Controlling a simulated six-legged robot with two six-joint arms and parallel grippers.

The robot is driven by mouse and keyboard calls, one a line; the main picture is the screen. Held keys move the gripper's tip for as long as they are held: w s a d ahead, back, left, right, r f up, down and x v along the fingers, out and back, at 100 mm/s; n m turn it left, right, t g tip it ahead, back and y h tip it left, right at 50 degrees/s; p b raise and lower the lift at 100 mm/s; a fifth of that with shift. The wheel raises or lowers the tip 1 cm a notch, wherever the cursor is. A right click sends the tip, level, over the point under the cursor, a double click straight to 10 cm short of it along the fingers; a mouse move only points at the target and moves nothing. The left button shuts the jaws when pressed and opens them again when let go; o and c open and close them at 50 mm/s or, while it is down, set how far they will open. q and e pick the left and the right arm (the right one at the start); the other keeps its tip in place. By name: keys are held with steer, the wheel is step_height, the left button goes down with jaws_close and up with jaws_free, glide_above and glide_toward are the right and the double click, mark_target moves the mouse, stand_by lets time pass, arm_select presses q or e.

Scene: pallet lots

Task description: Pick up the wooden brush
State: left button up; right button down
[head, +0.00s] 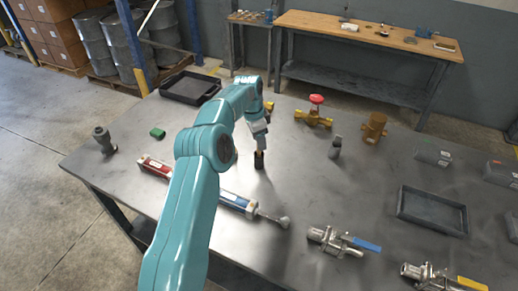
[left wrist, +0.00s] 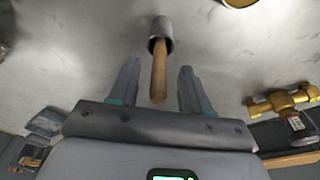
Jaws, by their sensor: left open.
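The wooden brush (left wrist: 159,78) shows in the left wrist view as a pale wooden handle rising from a grey cylindrical end. In the head view its dark lower part (head: 259,161) stands on the grey metal table (head: 300,185), right below my left gripper (head: 259,143). In the left wrist view the two fingers of my left gripper (left wrist: 158,80) are apart, with the handle in the gap between them. Neither finger visibly touches it. The upper handle is mostly hidden by the gripper in the head view. My right gripper is not in view.
A brass valve with a red handwheel (head: 314,112) stands right of the gripper, near a small grey fitting (head: 336,147). A dark tray (head: 190,86) is behind left; another (head: 433,210) is right.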

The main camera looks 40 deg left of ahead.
arm_select(q)
steer(key=shift+w+d+f, duration=0.15)
steer(key=shift+w+f, duration=0.05)
steer(key=shift+f, duration=0.55)
steer(key=shift+s+r, duration=0.1)
steer(key=shift+s, duration=0.15)
steer(key=shift+w+f, duration=0.2)
steer(key=shift+w, duration=0.05)
jaws_close()
steer(key=shift+s+r, duration=0.15)
steer(key=shift+s, duration=0.05)
